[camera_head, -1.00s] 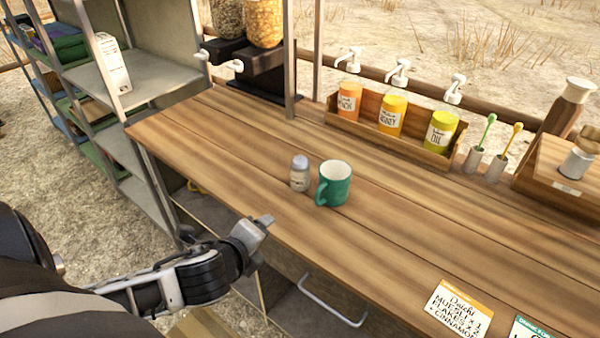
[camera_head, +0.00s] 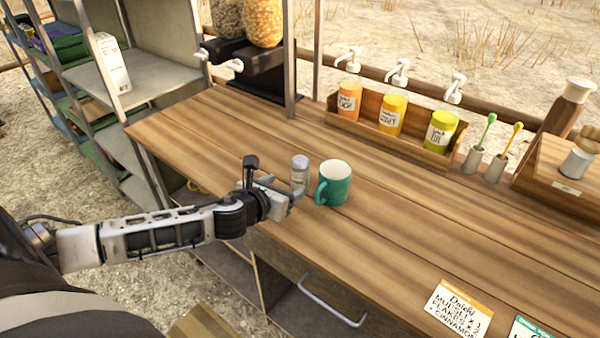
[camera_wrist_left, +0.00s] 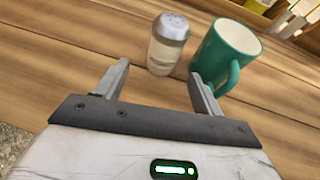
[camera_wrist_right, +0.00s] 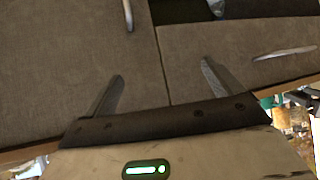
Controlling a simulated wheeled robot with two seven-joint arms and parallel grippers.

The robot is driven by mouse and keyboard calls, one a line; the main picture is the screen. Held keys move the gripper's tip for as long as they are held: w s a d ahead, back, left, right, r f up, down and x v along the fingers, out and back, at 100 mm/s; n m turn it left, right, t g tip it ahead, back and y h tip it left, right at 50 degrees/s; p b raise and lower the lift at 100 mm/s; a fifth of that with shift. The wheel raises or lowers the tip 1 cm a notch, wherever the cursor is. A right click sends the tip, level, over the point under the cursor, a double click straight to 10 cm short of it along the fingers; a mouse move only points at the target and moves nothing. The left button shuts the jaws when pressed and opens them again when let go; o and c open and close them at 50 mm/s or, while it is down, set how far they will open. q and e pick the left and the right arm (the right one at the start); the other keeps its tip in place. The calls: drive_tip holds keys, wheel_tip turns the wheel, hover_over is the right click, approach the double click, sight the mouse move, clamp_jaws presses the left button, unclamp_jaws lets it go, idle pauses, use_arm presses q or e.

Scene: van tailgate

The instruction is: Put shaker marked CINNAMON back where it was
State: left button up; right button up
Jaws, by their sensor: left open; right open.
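A small clear shaker with a grey lid (camera_head: 299,171) stands upright on the wooden counter, just left of the teal mug (camera_head: 335,183). Its label cannot be read here. My left gripper (camera_head: 286,190) is open at the shaker's near side. In the left wrist view the shaker (camera_wrist_left: 167,45) stands just beyond the open fingers (camera_wrist_left: 159,82), and the mug (camera_wrist_left: 226,55) is close behind the right finger. My right gripper (camera_wrist_right: 163,85) is open and empty in its wrist view, in front of grey cabinet fronts. It does not show in the head view.
A wooden rack (camera_head: 432,156) with several pump bottles stands along the back. Dispensers (camera_head: 250,50) stand at the back left, beside a shelf unit (camera_head: 150,75). An order card (camera_head: 459,308) lies at the front right. The middle right counter is clear.

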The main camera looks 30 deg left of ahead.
sight(295, 176)
use_arm(q)
drive_tip(key=shift+d+p+x, duration=0.2)
drive_tip(key=shift+p+x, duration=0.15)
drive_tip(key=shift+x, duration=2.7)
drive_tip(key=shift+w+r, duration=0.1)
drive_tip(key=shift+r, duration=0.1)
drive_tip(key=shift+c, duration=0.3)
drive_tip(key=c, duration=1.1)
drive_tip(key=shift+r, duration=0.1)
drive_tip(key=shift+c, duration=0.2)
drive_tip(key=shift+r, duration=0.6)
drive_tip(key=s+d+r+b, duration=0.1)
drive_tip(key=s+d+r, duration=0.4)
drive_tip(key=s+r, duration=0.75)
drive_tip(key=s+d+h, duration=0.1)
drive_tip(key=s+d, duration=0.2)
drive_tip(key=d, duration=0.7)
drive_tip(key=shift+d+f+m, duration=0.25)
drive_tip(key=shift+f+m, duration=0.15)
